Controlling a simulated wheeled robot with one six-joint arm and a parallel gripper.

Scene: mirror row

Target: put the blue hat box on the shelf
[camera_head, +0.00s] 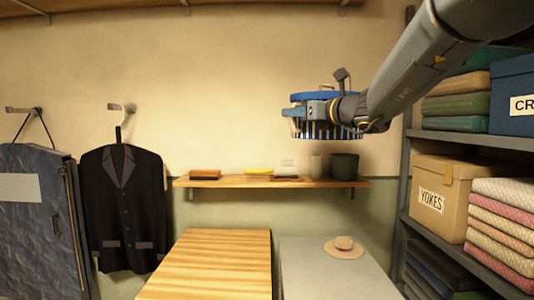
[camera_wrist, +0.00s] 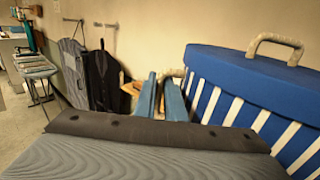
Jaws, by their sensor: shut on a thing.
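The blue hat box (camera_head: 338,131), with white vertical stripes, hangs in the air in front of the wall, above the right part of the wooden wall shelf (camera_head: 228,182). My gripper (camera_head: 293,105) is at the box's left side, shut on it. In the wrist view the box (camera_wrist: 262,84) fills the right side, with a solid blue lid and a pale wrapped handle on top. My fingers (camera_wrist: 161,98) are beside it, near a second pale handle piece; their exact contact is hard to see.
The wall shelf holds a brown box (camera_head: 205,174), a yellow item (camera_head: 258,171), a pale stack, a pale cylinder and a dark green pot (camera_head: 345,166). A loaded rack with a YOKES box (camera_head: 440,190) stands right. A straw hat (camera_head: 344,247) lies on the grey table below.

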